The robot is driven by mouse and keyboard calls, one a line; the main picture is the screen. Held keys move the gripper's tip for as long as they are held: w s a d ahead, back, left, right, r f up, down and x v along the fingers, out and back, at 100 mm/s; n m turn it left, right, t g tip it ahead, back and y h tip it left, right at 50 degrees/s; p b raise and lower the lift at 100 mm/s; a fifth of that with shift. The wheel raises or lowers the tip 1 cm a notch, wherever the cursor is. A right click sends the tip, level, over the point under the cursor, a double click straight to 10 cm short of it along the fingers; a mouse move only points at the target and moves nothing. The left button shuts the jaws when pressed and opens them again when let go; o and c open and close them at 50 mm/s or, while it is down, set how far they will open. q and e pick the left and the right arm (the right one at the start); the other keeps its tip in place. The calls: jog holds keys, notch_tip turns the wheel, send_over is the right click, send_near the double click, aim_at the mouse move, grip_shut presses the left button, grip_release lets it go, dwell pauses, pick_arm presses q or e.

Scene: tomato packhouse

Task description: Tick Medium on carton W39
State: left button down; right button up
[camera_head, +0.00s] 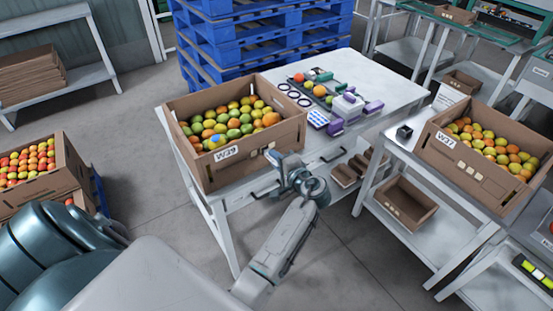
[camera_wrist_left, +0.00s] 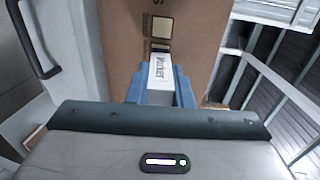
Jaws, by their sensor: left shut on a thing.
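Carton W39 (camera_head: 207,172) is an open brown box of mixed green, yellow and orange tomatoes on the white table. Its front face bears a W39 label (camera_head: 227,153) and a row of small pale tick boxes (camera_head: 254,154). My left gripper (camera_head: 277,158) is at the right part of that face. In the left wrist view its blue fingers are shut on a white marker (camera_wrist_left: 161,73) with printed lettering. The marker points at the carton face (camera_wrist_left: 200,35), near a pale tick box (camera_wrist_left: 161,27). The tip is hidden, so contact cannot be told. My right gripper is not in view.
The white table (camera_head: 385,85) also holds rings, tomatoes, purple-and-white items and a blue-and-white card behind the carton. Carton W37 (camera_head: 455,165) stands on another table to the right. Blue pallets (camera_head: 265,45) are stacked behind. A tomato crate (camera_head: 65,165) stands at left.

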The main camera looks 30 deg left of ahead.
pick_arm(q)
jog(key=shift+s+a+f, duration=0.1)
jog(key=shift+s+f, duration=0.15)
jog(key=shift+w+r, duration=0.15)
dwell(0.3)
jog(key=f+v, duration=0.1)
jog(key=v, duration=0.5)
dwell(0.4)
jog(key=shift+f, duration=0.1)
